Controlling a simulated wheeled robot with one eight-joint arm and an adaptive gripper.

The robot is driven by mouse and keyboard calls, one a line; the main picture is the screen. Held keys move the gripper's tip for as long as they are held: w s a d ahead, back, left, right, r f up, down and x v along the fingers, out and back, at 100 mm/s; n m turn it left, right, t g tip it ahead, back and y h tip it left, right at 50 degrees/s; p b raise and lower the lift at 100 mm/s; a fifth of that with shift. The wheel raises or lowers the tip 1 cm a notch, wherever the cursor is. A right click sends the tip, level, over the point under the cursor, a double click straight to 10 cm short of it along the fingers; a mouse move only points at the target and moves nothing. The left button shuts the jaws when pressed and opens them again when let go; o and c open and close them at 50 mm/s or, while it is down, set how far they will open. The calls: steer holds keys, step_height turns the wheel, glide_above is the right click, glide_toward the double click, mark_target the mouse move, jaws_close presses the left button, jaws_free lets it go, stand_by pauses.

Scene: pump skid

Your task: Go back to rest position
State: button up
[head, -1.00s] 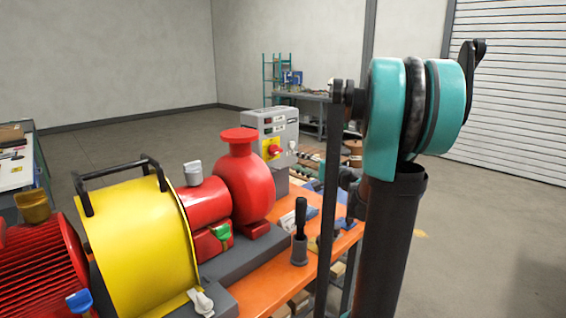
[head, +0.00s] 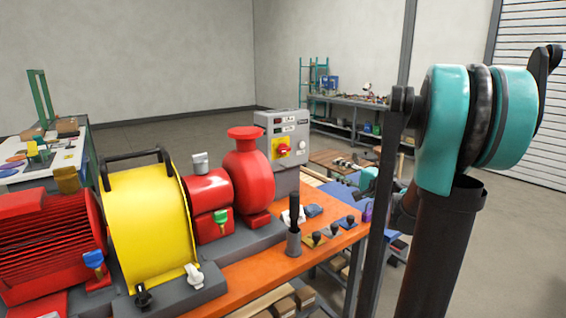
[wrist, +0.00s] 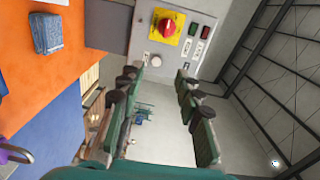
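My gripper (wrist: 158,82) is open in the wrist view, its two dark green, black-padded fingers spread apart. The grey control box with a red knob on a yellow plate (wrist: 166,26) lies beyond the fingertips in that view. In the head view my arm stands upright on the right, and its dark link hides part of the scene behind it. A teal part of my arm shows behind that link, but the fingers cannot be made out there.
The orange bench (head: 262,268) carries a yellow guard (head: 150,235), a red pump (head: 248,180) and the control box (head: 284,140). A black-handled tool stands in a grey holder (head: 293,243). A blue cloth (wrist: 46,33) lies on the bench. Open floor (head: 480,225) extends to the right.

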steer(key=s+a+f+n+g+h, duration=0.2)
steer(key=s+a+f+n+g, duration=0.15)
steer(key=s+f, duration=0.35)
steer(key=s+a+f+n+g+h, duration=0.1)
steer(key=s+a+f+n+g, duration=0.15)
steer(key=s+a+f, duration=0.4)
steer(key=s+d+f+n+g+h, duration=0.2)
steer(key=s+d+f+h, duration=0.2)
steer(key=s+f, duration=0.2)
steer(key=s+d+f+n+g+h, duration=0.2)
steer(key=s+d+f, duration=0.3)
steer(key=s, duration=0.5)
steer(key=shift+f+h, duration=0.9)
